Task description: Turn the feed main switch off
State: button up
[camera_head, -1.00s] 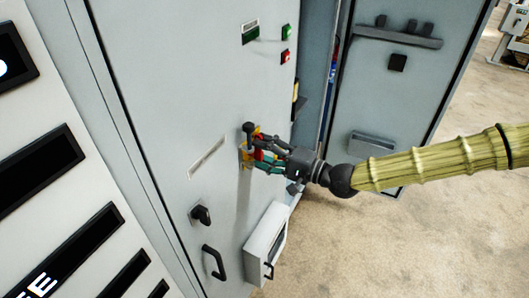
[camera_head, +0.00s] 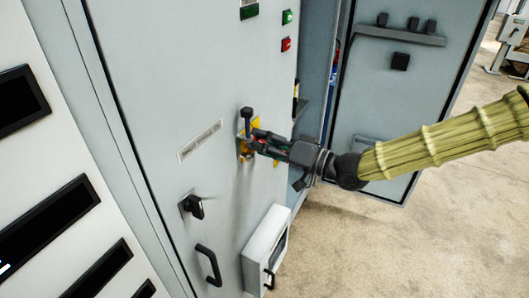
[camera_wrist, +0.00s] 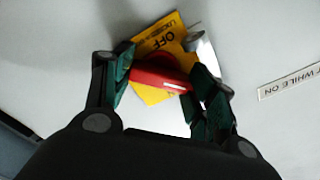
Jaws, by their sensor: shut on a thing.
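The feed main switch has a red handle (camera_wrist: 160,76) on a yellow plate (camera_wrist: 172,32) marked OFF, on the grey cabinet front. In the wrist view the handle lies roughly crosswise between my fingers. My gripper (camera_wrist: 162,82) is shut on the red handle, with a dark green finger at each end of it. In the head view my gripper (camera_head: 256,144) reaches the yellow plate (camera_head: 243,152) from the right and covers most of the red handle.
A dark lever (camera_head: 247,115) sticks out just above the switch. A black key-type knob (camera_head: 194,206), a door handle (camera_head: 209,265) and a protruding grey box (camera_head: 262,250) are below. Green (camera_head: 287,17) and red (camera_head: 286,44) buttons are above. An open cabinet door (camera_head: 385,100) stands at right.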

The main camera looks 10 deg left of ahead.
jog(key=shift+f+n+b, duration=0.1)
jog(key=shift+n+b, duration=3.5)
jog(key=shift+n, duration=1)
jog(key=o, duration=1)
jog(key=v, duration=1.2)
